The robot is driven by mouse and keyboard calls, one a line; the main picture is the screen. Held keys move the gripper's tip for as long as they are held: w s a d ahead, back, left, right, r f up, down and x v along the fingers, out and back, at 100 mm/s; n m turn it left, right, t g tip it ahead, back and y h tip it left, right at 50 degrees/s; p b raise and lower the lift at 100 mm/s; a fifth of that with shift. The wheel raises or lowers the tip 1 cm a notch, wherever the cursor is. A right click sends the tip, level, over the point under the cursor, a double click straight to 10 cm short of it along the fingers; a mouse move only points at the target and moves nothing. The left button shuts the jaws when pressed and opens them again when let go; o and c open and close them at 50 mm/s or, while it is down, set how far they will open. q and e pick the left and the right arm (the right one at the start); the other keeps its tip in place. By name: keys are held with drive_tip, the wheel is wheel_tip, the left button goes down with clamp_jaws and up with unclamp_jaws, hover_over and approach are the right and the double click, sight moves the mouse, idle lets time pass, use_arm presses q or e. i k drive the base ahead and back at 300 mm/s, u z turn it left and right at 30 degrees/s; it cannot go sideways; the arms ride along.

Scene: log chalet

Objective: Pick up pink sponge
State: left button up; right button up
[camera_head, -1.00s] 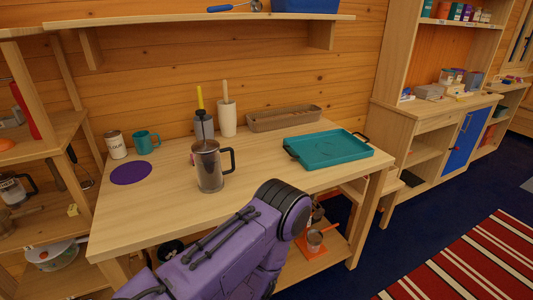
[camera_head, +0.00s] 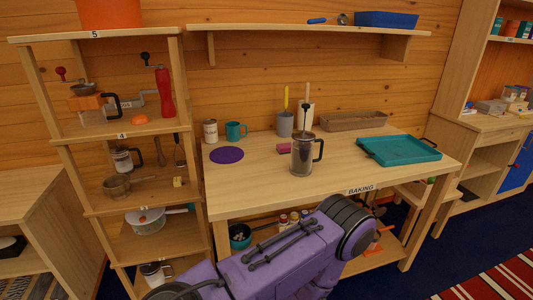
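A small pink block that looks like the sponge (camera_head: 284,148) lies on the wooden table marked BAKING (camera_head: 245,188). It is just left of and behind a french press (camera_head: 303,158), which may cover its right end. A purple link of my own arm crosses the bottom middle of the view, in front of the table and below its top. Neither gripper is in view, so I cannot tell their state.
A purple round mat (camera_head: 227,155), a teal mug (camera_head: 236,131), a white canister (camera_head: 210,132) and a grey utensil holder (camera_head: 285,124) are on the table. A teal tray (camera_head: 400,151) lies on the right. The front left tabletop is clear. A loaded shelf (camera_head: 150,205) stands left.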

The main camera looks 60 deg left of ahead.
sight(284, 148)
drive_tip(key=u, duration=0.05)
drive_tip(key=k, duration=0.15)
drive_tip(key=u, duration=1.1)
